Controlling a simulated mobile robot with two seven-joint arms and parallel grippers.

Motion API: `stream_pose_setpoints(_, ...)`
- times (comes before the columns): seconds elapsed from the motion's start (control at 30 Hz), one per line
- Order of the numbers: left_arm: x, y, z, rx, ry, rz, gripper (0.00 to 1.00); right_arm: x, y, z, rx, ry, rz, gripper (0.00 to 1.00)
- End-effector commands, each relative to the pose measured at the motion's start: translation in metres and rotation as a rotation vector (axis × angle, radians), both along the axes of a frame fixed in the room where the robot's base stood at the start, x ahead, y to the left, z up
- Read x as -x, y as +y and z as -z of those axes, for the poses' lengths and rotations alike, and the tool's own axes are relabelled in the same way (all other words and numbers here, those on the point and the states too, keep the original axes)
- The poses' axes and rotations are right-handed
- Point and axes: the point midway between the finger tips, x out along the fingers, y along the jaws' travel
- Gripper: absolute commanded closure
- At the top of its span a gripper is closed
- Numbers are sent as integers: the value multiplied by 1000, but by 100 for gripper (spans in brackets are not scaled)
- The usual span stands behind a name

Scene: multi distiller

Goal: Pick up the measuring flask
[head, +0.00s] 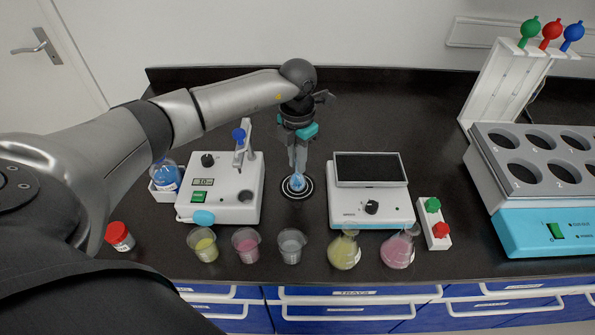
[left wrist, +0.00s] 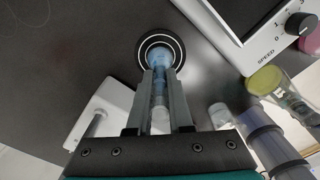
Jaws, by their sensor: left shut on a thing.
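The measuring flask (head: 296,180) has a narrow neck and blue liquid in its round bulb. It is upright over a round black mat with white rings (head: 307,190) between two white devices. My left gripper (head: 297,165) comes down from above and is shut on the flask's neck. In the left wrist view, the two fingers of the gripper (left wrist: 160,95) flank the neck, and the blue bulb of the flask (left wrist: 160,57) shows past the fingertips over the ringed mat (left wrist: 178,42). I cannot tell whether the flask's base touches the mat. My right gripper is not in view.
A white device with a blue-knobbed arm (head: 220,190) stands left, and one with a dark screen (head: 370,190) stands right. Several beakers and flasks, including a pink beaker (head: 246,244), line the front edge. A bath with round holes (head: 545,170) is far right. The back counter is clear.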

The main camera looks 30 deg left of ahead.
Motion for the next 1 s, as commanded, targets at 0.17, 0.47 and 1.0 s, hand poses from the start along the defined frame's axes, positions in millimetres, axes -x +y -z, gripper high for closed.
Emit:
stream_pose_setpoints(0.17, -1, 0, -3, 0, -1, 0, 100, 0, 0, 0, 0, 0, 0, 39)
stream_pose_setpoints(0.47, -2, 1, -44, -1, -5, 0, 100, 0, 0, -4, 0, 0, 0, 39)
stream_pose_setpoints(1.0, -1, 0, -181, 0, -3, 0, 100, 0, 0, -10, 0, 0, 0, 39)
